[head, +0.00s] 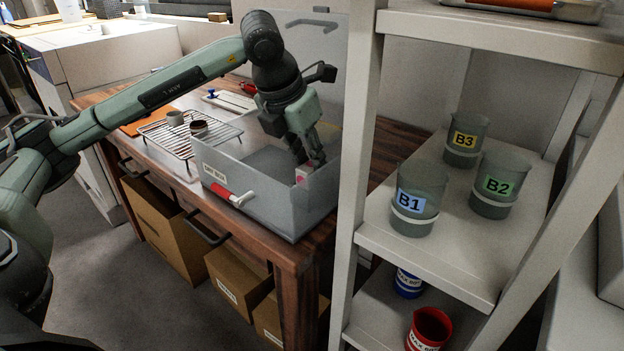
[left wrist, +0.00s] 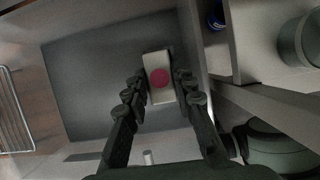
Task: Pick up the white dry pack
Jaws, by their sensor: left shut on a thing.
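The white dry pack (left wrist: 159,77) is a small white block with a red round mark, seen between the fingers in the left wrist view. In the head view a small part of it (head: 301,174) shows below the fingertips, inside the clear box. My left gripper (head: 309,168) reaches down into the clear open box (head: 290,220) and is shut on the pack. It also shows in the left wrist view (left wrist: 160,90). The fingers hide part of the pack in the head view. Whether the pack touches the box floor, I cannot tell. My right gripper is not in view.
The box lid stands raised behind the arm. A wire rack (head: 185,140) with small cups is left of the box on the wooden table. A white shelf (head: 450,245) with beakers B1 (head: 415,203), B2 (head: 497,188) and B3 (head: 466,141) stands close on the right.

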